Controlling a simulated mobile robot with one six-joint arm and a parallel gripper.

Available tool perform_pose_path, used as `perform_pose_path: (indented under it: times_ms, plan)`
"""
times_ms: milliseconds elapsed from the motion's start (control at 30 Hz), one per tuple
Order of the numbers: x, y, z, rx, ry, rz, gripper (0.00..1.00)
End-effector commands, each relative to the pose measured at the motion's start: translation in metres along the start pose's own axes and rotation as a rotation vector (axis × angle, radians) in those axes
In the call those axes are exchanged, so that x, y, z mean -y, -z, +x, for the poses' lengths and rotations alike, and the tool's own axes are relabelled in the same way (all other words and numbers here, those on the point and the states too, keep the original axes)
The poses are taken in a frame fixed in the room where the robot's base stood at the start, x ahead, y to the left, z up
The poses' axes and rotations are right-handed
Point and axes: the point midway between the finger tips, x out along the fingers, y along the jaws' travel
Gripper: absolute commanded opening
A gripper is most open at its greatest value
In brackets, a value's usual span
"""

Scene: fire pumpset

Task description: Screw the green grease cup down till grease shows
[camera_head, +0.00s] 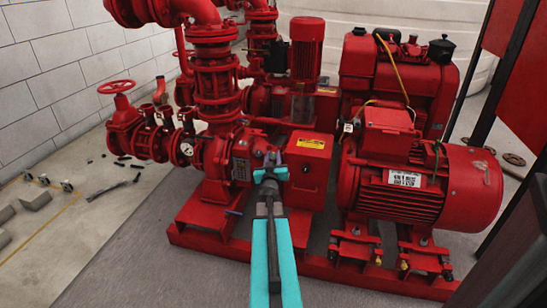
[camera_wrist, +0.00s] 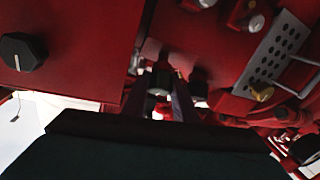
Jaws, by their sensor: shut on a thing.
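My gripper (camera_head: 273,158) reaches to the red pump housing near the middle of the head view, in front of the housing with the yellow label. In the wrist view my gripper (camera_wrist: 162,88) has its two dark fingers closed around a small round piece, which looks like the grease cup (camera_wrist: 158,92). It is pale grey-green in the shade. The fingers and wrist hide the cup in the head view. I cannot see any grease, and the cup's thread is hidden.
The red motor (camera_head: 470,190) stands to the right on the red base frame (camera_head: 330,272). The pressure gauge (camera_head: 187,149) and valves are on the left. A black hexagonal knob (camera_wrist: 22,52) and a perforated plate (camera_wrist: 272,55) flank my fingers. Loose parts lie on the left floor.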

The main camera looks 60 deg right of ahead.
Motion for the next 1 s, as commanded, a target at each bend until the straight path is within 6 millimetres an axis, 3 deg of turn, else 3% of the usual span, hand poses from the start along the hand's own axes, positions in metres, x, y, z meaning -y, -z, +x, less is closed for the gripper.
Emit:
perform_pose_path:
  times_ms: [1000]
  plan:
    - [0.0013, 0.0065, 0.0030, -0.004, -0.121, 0.124, 0.03]
